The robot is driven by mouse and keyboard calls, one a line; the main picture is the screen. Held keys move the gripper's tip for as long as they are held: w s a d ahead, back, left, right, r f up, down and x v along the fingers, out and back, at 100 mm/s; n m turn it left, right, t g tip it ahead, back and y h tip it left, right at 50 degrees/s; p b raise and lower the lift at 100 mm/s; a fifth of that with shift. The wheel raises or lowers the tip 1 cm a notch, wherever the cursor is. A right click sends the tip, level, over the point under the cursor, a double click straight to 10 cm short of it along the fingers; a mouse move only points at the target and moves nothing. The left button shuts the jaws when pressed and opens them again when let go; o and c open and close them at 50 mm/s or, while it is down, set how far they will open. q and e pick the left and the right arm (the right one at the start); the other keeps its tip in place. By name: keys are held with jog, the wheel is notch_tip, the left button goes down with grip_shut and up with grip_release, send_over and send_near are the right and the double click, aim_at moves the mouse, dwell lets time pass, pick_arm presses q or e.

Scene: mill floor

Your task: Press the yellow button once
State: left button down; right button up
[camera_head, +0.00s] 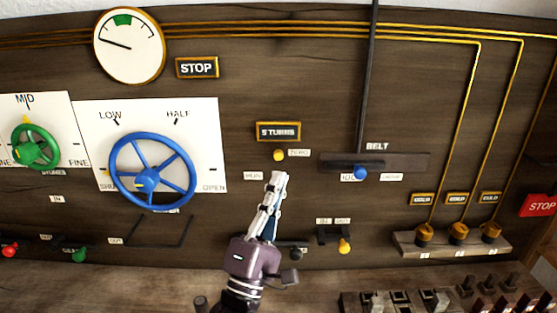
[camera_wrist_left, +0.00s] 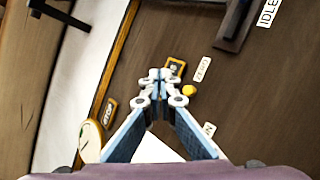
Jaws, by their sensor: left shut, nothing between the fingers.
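The small round yellow button (camera_head: 278,155) sits on the dark wooden panel, left of a ZERO label and under the counter plate (camera_head: 278,131). It also shows in the left wrist view (camera_wrist_left: 189,91), just right of the fingertips. My left gripper (camera_head: 279,176) is shut and empty, its tips just below the button in the head view. In the left wrist view its closed fingertips (camera_wrist_left: 160,78) stand beside the button in the picture, not over it. The gap in depth to the panel is hard to judge. My right gripper is not in view.
A blue-knobbed BELT lever (camera_head: 361,173) is to the right. A yellow-knobbed lever (camera_head: 344,246) is below right. A blue handwheel (camera_head: 152,171) is left, a gauge (camera_head: 129,46) above it. A red STOP block (camera_head: 538,205) is far right. Switches line the lower right.

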aim_at(278, 155)
pick_arm(q)
jog(key=w+b, duration=0.2)
jog(key=w, duration=0.4)
jog(key=shift+w, duration=0.25)
dwell(0.9)
jog(key=shift+w, duration=0.1)
jog(key=shift+w+b, duration=0.35)
jog(key=shift+b, duration=0.05)
jog(key=shift+w+b, duration=0.3)
jog(key=shift+w, duration=0.15)
dwell(0.8)
jog(key=shift+s, duration=0.1)
dwell(0.3)
jog(key=shift+s+p, duration=0.4)
jog(key=shift+s, duration=0.45)
